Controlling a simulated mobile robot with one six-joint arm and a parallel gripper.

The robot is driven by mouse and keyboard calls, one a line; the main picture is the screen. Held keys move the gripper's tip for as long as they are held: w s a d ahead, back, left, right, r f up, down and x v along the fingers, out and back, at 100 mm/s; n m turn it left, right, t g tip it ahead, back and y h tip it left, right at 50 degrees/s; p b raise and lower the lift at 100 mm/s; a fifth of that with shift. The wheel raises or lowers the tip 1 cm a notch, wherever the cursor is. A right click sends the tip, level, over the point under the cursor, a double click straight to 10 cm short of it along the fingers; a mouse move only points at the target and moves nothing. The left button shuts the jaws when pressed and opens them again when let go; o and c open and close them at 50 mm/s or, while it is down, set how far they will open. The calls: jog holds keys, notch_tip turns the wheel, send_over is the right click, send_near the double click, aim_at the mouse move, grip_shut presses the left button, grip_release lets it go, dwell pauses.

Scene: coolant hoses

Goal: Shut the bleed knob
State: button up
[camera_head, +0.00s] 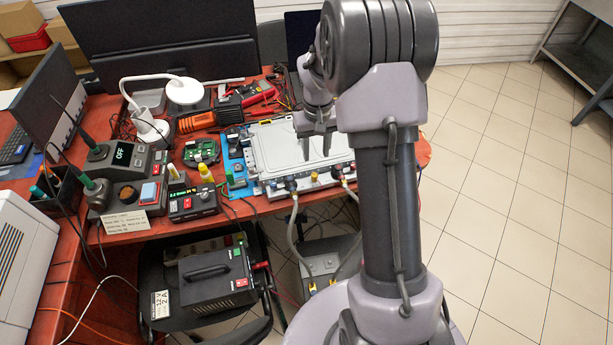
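A small yellow knob (315,177), which looks like the bleed knob, sits on the front edge of a flat silver-grey unit (275,150) on the red table. A dark hose fitting (291,184) stands to its left and another (337,173) to its right. I cannot tell from here how far the knob is turned. My gripper (316,150) points down over the unit, behind the knob in the picture and apart from it. Its two fingers look spread with nothing between them. My arm hides the right part of the unit.
Grey hoses (292,225) run from the fittings down towards a grey box (323,262) below the table edge. A black power supply (215,278) sits on a chair at front left. Electronics and tools crowd the table's left. The tiled floor (510,200) at right is clear.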

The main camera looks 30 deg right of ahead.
aim_at(315, 174)
notch_tip(315, 174, down, 10)
jog(key=b, duration=0.3)
jog(key=shift+a+r, duration=0.1)
jog(key=shift+r, duration=0.15)
grip_shut()
